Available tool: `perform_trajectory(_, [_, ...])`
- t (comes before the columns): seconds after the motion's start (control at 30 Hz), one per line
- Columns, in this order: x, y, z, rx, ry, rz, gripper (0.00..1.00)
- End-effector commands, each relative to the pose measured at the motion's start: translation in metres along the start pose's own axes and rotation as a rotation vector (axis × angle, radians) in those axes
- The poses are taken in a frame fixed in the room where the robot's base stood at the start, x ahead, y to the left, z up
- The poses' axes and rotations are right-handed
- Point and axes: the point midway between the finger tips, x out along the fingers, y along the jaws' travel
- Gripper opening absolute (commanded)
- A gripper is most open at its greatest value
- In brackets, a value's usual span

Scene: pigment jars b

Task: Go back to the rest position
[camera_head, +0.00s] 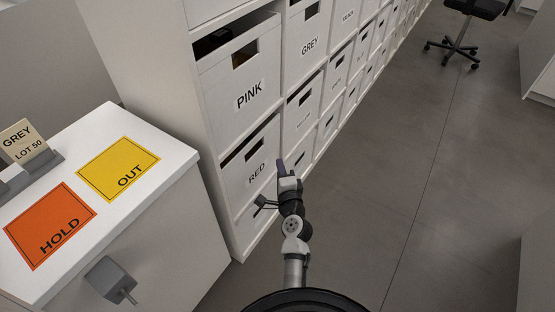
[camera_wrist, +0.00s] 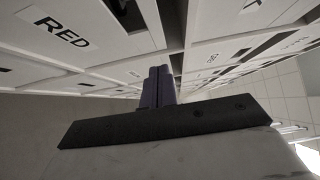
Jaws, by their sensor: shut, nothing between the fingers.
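My gripper (camera_head: 281,167) is in front of the shelf of white bins, close to the RED bin (camera_head: 250,170) and to the right of its label in the head view. In the wrist view my gripper (camera_wrist: 158,72) shows its two dark fingers together with nothing between them. The RED label (camera_wrist: 62,33) is at the upper left there. I cannot tell whether the fingers touch the bin front. My arm reaches up from the bottom of the head view.
A white cabinet (camera_head: 190,240) at the left bears an orange HOLD mat (camera_head: 35,215), a yellow OUT mat (camera_head: 105,160) and a GREY LOT 50 card (camera_head: 20,142). The PINK bin (camera_head: 225,110) sits above RED. Grey floor (camera_head: 420,200) is clear at right; an office chair (camera_head: 460,45) stands far back.

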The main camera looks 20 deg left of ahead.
Motion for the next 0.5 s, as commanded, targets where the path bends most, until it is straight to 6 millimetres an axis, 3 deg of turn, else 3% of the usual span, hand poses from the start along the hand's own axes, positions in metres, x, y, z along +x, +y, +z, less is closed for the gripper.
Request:
perform_trajectory(0.33, [-0.006, -0.003, -0.001, -0.012, -0.001, -0.002, 0.0])
perform_trajectory(0.43, [0.001, -0.023, -0.004, -0.109, -0.016, -0.013, 0.0])
perform_trajectory(0.5, [0.009, -0.052, -0.009, -0.256, -0.03, -0.021, 0.0])
